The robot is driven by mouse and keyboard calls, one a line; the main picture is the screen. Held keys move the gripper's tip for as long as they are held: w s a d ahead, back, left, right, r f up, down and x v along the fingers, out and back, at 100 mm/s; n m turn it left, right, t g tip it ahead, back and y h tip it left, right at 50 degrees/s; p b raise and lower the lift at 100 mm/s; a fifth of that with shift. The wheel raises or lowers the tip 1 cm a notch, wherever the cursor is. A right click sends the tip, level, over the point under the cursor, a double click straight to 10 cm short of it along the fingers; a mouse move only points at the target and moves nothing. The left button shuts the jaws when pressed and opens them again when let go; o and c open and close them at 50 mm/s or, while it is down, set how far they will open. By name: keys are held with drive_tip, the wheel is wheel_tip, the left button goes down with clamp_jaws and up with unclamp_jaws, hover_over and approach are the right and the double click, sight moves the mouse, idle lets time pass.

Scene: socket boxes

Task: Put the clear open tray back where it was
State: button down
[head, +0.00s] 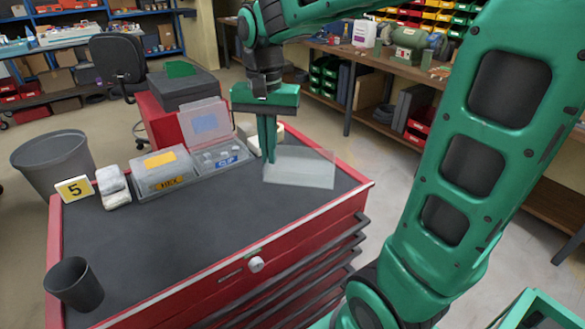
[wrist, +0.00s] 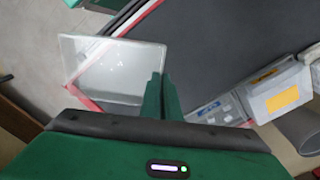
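The clear open tray (head: 308,170) is at the back right corner of the red cabinet's dark top, overlapping its red edge in the picture. It also shows in the wrist view (wrist: 112,72), where it reaches past the cabinet edge over the floor. My gripper (head: 269,160) points down at the tray's left side. In the wrist view its fingers (wrist: 160,92) are close together at the tray's side wall and look closed on it. Whether the tray's underside touches the cabinet top is hard to tell.
Left of the tray are a box with a raised clear lid and blue label (head: 222,158) and a grey box with a yellow label (head: 163,173). White bundles (head: 113,186), a yellow "5" card (head: 75,189) and a dark cup (head: 74,284) stand further left. The cabinet top's front middle (head: 190,235) is clear.

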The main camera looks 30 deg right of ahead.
drive_tip(key=w+d+f, duration=0.3)
drive_tip(key=d+f, duration=0.1)
drive_tip(key=d, duration=0.1)
drive_tip(key=w+d+f, duration=0.2)
drive_tip(key=d, duration=0.1)
drive_tip(key=shift+w, duration=0.3)
drive_tip(key=shift+f, duration=2)
drive_tip(key=c, duration=2)
unclamp_jaws()
drive_tip(key=shift+f, duration=0.1)
wheel_tip(320, 180, up, 12)
drive_tip(key=s+d+f, duration=0.1)
drive_tip(key=s+f, duration=0.2)
drive_tip(key=s, duration=0.5)
drive_tip(key=s+d+f+n, duration=0.1)
drive_tip(key=s+d+f, duration=0.1)
drive_tip(key=s, duration=0.7)
drive_tip(key=s+d+f+n, duration=0.1)
drive_tip(key=s+f, duration=0.2)
drive_tip(key=s, duration=0.6)
drive_tip(key=shift+d+f, duration=0.25)
drive_tip(key=shift+f, duration=0.1)
